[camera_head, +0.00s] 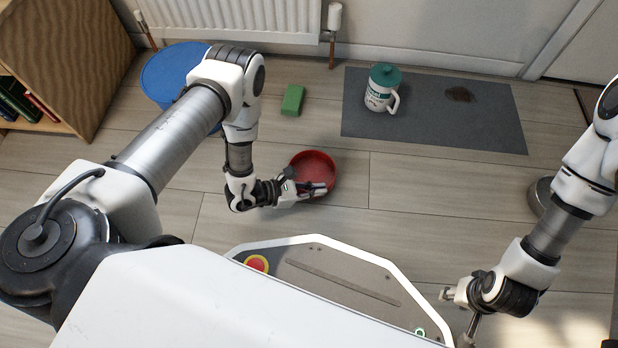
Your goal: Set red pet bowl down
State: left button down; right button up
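The red pet bowl (317,167) is a shallow round dish in front of my base, low over or on the wooden floor; I cannot tell whether it touches the floor. My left gripper (314,189) is at the bowl's near edge, with its fingers overlapping the rim. Whether its fingers are closed on the rim is too small to tell. My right gripper (458,316) is at the lower right, away from the bowl, beside my base.
A grey mat (430,135) holds a white jug with a green lid (381,88) and a brown patch (459,94). A green block (293,100) and a blue round container (172,72) are behind my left arm. A metal bowl (541,196) is partly hidden by my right arm. Floor right of the red bowl is clear.

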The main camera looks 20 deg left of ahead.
pick_arm(q)
jog(key=shift+f, duration=0.7)
jog(key=shift+r, duration=0.3)
pick_arm(e)
jog(key=shift+w+a+f, duration=0.3)
jog(key=shift+w+f, duration=0.1)
pick_arm(q)
jog(key=c, duration=1.3)
grip_release()
jog(key=shift+f, duration=0.2)
